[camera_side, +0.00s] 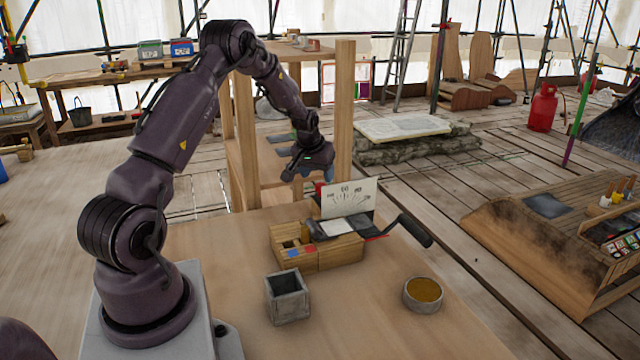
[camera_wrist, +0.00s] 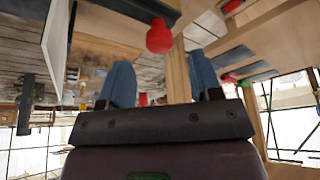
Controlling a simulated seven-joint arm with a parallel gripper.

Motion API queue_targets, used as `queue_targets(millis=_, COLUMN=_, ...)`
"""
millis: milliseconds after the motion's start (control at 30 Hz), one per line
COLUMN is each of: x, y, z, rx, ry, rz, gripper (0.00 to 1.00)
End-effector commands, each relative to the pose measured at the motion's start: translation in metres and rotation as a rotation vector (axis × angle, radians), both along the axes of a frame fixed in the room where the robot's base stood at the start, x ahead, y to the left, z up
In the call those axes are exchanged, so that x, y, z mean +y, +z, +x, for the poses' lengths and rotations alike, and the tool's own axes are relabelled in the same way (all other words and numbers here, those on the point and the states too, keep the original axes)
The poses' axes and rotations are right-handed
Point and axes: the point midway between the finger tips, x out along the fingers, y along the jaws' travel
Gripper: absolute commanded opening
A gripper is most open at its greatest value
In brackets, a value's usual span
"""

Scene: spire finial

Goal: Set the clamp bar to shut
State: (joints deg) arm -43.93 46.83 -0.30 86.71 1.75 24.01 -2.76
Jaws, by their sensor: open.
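A wooden box device (camera_side: 318,252) stands on the table with an upright white dial card (camera_side: 350,198), dark parts on top and a black-handled lever (camera_side: 415,230) sticking out to the right. I cannot tell for sure which dark part is the clamp bar. A red knob (camera_side: 320,188) shows at the card's left edge. My gripper (camera_side: 312,174) is above and behind the box, its blue fingers open and empty. In the wrist view the red knob (camera_wrist: 159,36) appears between the open fingers (camera_wrist: 160,62), apart from both. The card (camera_wrist: 56,30) is at the left there.
A grey square pot (camera_side: 287,298) and a round bowl with yellow contents (camera_side: 423,294) stand in front of the box. A wooden post frame (camera_side: 344,120) rises close behind my gripper. The table is clear between pot and bowl.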

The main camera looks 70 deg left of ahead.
Motion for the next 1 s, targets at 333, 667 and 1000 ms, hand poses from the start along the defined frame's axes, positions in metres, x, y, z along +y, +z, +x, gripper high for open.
queue_targets(millis=333, x=0.011, y=-0.039, z=0.012, rx=0.000, ry=-0.001, rz=0.000, gripper=0.58)
queue_targets(millis=667, x=0.012, y=-0.041, z=0.013, rx=0.000, ry=-0.001, rz=0.001, gripper=0.56)
queue_targets(millis=1000, x=0.011, y=-0.041, z=0.013, rx=0.000, ry=-0.001, rz=0.000, gripper=0.00)
